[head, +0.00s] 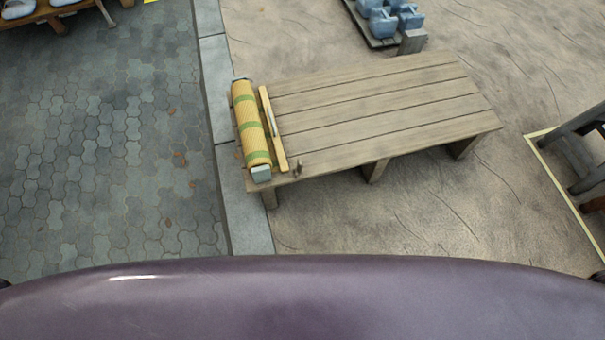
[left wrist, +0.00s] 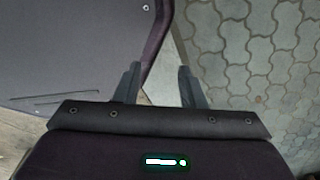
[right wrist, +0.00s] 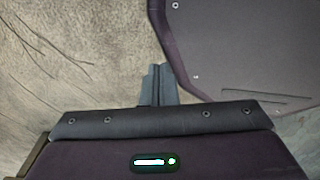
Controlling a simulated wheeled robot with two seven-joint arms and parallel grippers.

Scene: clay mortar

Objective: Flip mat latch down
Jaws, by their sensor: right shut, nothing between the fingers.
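A rolled yellow mat (head: 250,122) with green bands lies across the left end of a low slatted wooden bench (head: 380,103) in the head view. Grey-blue blocks sit at both ends of the roll. A thin yellow wooden bar (head: 266,112) lies along the roll's right side. A small brown peg-like piece (head: 298,167) stands up at the bench's near edge; I cannot tell whether it is the latch. My left gripper (left wrist: 158,85) is open and empty over the paving. My right gripper (right wrist: 158,84) is shut and empty over sandy ground. Neither gripper shows in the head view.
A stone kerb (head: 222,110) divides grey paving (head: 115,140) from sandy ground. A rack with blue-grey weights (head: 382,22) stands beyond the bench. Dark wooden furniture (head: 585,150) stands at right, and a shelf with pale items (head: 45,12) at top left. Ground before the bench is clear.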

